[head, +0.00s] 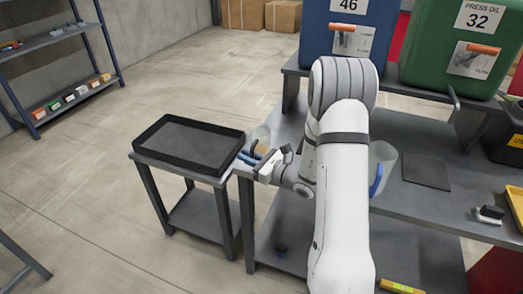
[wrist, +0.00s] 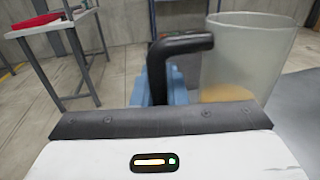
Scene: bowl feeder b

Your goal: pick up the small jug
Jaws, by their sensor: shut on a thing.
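The small jug (head: 262,134) is translucent with a black handle. It shows at the left end of the grey bench, beside the black tray in the head view. In the wrist view the jug (wrist: 248,55) is upright at the right, with some amber liquid low inside. Its black handle lies between the blue fingers of my gripper (wrist: 165,88), which is shut on it. My gripper (head: 251,156) in the head view is level with the jug. I cannot tell whether the jug's base touches the bench. A second clear jug (head: 383,162) with a blue handle stands right of my arm.
The empty black tray (head: 188,142) lies on a small side table left of the bench (head: 425,205). Blue (head: 342,35) and green (head: 460,45) containers stand behind on a raised shelf. A dark mat (head: 427,172) lies on the bench. The floor at left is open.

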